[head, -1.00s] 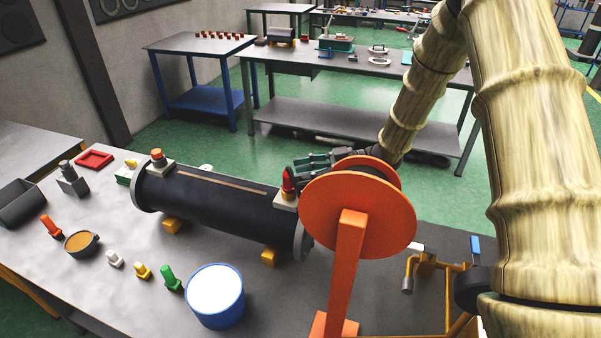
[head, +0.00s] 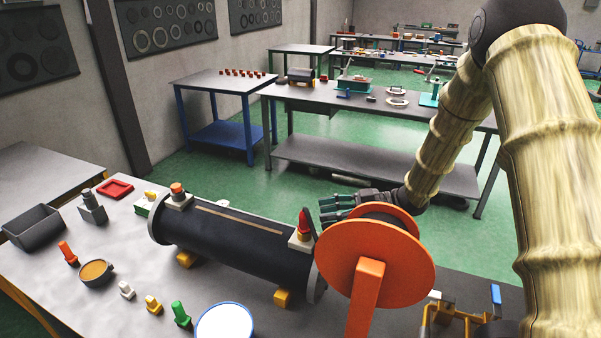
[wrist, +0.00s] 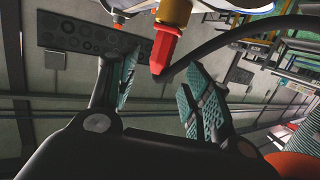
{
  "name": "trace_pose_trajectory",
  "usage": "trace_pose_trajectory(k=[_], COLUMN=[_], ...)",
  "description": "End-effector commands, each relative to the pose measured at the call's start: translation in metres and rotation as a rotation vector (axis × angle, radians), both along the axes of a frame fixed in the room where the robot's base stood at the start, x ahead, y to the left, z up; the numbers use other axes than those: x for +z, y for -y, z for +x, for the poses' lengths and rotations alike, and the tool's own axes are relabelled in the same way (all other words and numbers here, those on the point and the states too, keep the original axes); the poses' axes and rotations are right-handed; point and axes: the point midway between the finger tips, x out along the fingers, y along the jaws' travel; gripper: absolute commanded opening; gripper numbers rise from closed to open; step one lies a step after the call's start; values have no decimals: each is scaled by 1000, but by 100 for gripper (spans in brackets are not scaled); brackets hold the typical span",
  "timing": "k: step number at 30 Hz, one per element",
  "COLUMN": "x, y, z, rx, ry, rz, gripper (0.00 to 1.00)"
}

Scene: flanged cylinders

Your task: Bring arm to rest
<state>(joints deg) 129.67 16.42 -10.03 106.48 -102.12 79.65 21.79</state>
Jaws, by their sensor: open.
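My gripper (head: 338,207) is open, with its teal-padded fingers apart, beyond and to the right of the red-tipped fitting (head: 304,226) on the near end of the black flanged cylinder (head: 235,242). The orange reel (head: 400,270) hides part of the wrist in the head view. In the wrist view my gripper (wrist: 160,95) has nothing between its pads. The red tip (wrist: 165,48) shows there past the fingers, with a yellow part behind it. Whether a finger touches the fitting I cannot tell. My arm bends down from the upper right.
The cylinder lies on yellow blocks on a grey bench. Small coloured fittings, a grey bin (head: 34,227), a red tray (head: 115,189) and a blue-rimmed container (head: 224,325) stand around it. A yellow frame (head: 450,318) is at lower right. Green floor separates this bench from the back table (head: 350,105).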

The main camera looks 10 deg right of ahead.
Motion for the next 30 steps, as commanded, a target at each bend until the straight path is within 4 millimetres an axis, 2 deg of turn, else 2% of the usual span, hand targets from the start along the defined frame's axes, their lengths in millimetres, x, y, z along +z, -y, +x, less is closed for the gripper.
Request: trace_pose_trajectory(k=[15, 30], x=[-10, -10], y=[-45, -50], z=[9, 8], rx=[1, -1], ry=[0, -7], rz=[0, 5], gripper=[49, 49])
